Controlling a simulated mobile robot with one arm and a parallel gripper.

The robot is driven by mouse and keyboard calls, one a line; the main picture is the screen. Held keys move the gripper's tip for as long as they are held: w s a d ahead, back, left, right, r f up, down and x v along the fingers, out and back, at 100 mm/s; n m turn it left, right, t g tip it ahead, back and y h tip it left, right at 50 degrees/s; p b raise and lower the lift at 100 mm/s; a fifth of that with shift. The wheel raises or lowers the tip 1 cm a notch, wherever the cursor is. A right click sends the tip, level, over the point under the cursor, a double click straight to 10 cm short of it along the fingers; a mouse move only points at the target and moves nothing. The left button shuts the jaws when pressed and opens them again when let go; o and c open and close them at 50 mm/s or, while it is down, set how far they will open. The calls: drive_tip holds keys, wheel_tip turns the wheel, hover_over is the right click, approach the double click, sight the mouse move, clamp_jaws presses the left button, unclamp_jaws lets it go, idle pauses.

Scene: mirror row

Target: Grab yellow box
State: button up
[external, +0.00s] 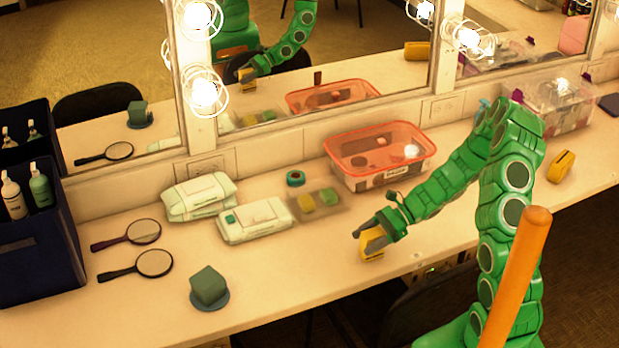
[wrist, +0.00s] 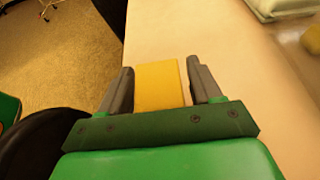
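A yellow box (external: 372,243) stands near the front edge of the counter in the external view. My gripper (external: 370,240) is lowered around it, with one grey finger on each side. In the wrist view the yellow box (wrist: 160,86) lies between the two fingertips of my gripper (wrist: 162,85). Narrow gaps seem to show between the box and the fingers, so the gripper looks open. The box appears to rest on the counter; its underside is hidden. Another yellow block (external: 562,166) with a dark slot stands at the far right of the counter.
A clear bin with a red rim (external: 378,140) stands behind my gripper. White packs (external: 254,220), a tray with sponges (external: 320,204) and a teal tape roll (external: 296,178) lie left. A green cube (external: 208,286) and hand mirrors (external: 155,263) are farther left. Mirrors line the wall.

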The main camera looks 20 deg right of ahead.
drive_tip(key=c, duration=0.8)
drive_tip(key=shift+c, duration=0.2)
drive_tip(key=shift+r, duration=5.05)
